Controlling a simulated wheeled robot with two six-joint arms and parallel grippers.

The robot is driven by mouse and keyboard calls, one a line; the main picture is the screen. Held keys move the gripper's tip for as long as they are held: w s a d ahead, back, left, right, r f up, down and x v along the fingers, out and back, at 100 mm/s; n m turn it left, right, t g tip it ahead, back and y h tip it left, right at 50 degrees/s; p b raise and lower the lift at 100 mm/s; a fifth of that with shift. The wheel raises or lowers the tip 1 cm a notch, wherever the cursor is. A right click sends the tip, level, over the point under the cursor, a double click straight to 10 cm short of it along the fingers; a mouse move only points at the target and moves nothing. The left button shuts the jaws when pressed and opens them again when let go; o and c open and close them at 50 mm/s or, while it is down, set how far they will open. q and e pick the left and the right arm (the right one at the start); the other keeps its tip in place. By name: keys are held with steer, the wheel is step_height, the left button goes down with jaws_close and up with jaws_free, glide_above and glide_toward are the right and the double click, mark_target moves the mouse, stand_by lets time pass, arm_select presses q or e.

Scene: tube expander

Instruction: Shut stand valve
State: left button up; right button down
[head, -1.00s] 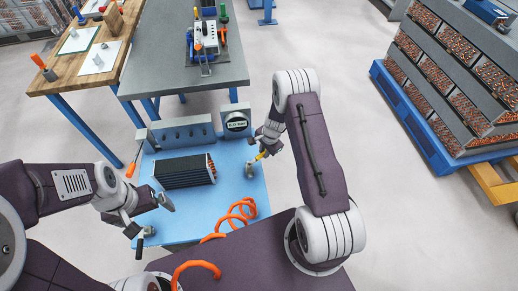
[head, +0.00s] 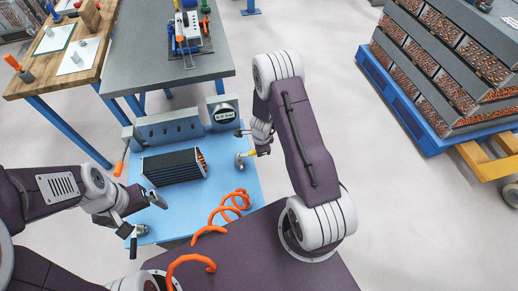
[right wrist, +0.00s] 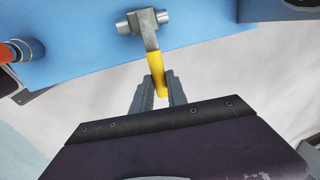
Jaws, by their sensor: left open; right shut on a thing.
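The stand valve has a grey metal body (head: 240,162) near the right edge of the blue stand top (head: 230,184). Its yellow lever (head: 249,154) points right and slightly away, out past the edge. In the right wrist view the valve body (right wrist: 142,21) is at the top and the yellow lever (right wrist: 156,68) runs down from it. My right gripper (right wrist: 160,92) is shut on the lever's outer end, with a finger on each side. It also shows in the head view (head: 257,150). My left gripper (head: 146,214) is open and empty above the stand's near left part.
A black finned core (head: 172,167) lies on the stand in front of a grey panel (head: 167,128) and a round-faced gauge (head: 222,114). An orange coiled hose (head: 233,203) lies near the front. A grey bench (head: 150,70) stands behind; a loaded pallet (head: 400,105) stands right.

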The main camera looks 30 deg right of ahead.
stand_by(0.3)
steer(key=c, duration=1.3)
jaws_free()
steer(key=r+p, duration=0.2)
steer(key=r, duration=0.1)
steer(key=s+r+p, duration=0.1)
steer(key=r+p, duration=0.1)
steer(key=r, duration=0.1)
steer(key=s+r+p, duration=0.1)
steer(key=r, duration=0.2)
steer(key=shift+a+p, duration=0.25)
steer(key=shift+p, duration=0.15)
